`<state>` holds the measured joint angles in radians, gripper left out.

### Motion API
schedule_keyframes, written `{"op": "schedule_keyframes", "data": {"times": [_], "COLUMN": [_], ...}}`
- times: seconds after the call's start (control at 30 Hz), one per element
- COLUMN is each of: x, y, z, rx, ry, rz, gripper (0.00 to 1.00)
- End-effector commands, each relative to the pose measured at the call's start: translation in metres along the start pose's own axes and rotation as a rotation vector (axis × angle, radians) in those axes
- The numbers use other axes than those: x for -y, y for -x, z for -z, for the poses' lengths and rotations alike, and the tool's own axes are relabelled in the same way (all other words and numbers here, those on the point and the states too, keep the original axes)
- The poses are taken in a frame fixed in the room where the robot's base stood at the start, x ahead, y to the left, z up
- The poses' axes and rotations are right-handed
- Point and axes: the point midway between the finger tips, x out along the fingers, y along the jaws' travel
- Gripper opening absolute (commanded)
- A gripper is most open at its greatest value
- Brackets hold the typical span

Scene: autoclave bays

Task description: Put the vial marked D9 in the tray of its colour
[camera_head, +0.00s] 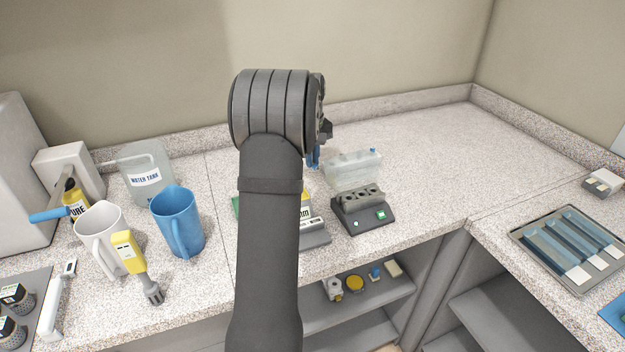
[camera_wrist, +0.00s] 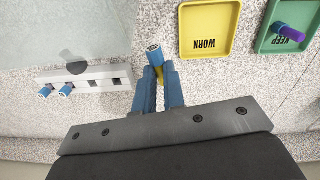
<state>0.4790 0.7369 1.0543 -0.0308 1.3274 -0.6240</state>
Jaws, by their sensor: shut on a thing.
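In the wrist view my gripper (camera_wrist: 160,75) is shut on a vial (camera_wrist: 154,51) with a blue and white top. A bit of yellow shows on its body between the blue fingers. The mark on it is too small to read. The yellow tray marked WORN (camera_wrist: 184,32) lies up and right of the vial, apart from it and looking empty. The green tray marked KEEP (camera_wrist: 266,44) is farther right and has a purple-topped vial (camera_wrist: 289,33) in it. In the head view my arm hides most of my gripper (camera_head: 314,157) and the trays.
A pale rack (camera_wrist: 105,75) left of my gripper holds two blue-topped vials (camera_wrist: 65,89). In the head view, a dark block device (camera_head: 362,212) stands near the counter's front edge. A blue jug (camera_head: 177,222) and a water tank (camera_head: 146,172) stand left. The back right counter is clear.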

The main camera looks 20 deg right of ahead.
Motion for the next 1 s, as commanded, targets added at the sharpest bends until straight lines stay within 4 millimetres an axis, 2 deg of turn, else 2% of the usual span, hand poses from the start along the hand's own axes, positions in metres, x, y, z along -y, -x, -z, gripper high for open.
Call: {"op": "schedule_keyframes", "data": {"times": [0.1, 0.37, 0.6, 0.97, 1.0], "x": [0.001, 0.002, 0.003, 0.003, 0.003], "y": [-0.022, -0.042, -0.076, -0.081, -0.082], "z": [0.000, 0.000, 0.000, 0.000, 0.000], "rx": [0.001, 0.000, 0.001, 0.000, -0.001], "ry": [0.000, 0.000, 0.000, 0.000, 0.000], "rz": [0.001, 0.000, 0.000, 0.000, 0.000], "gripper": [0.00, 0.00, 0.00, 0.00, 0.12]}}
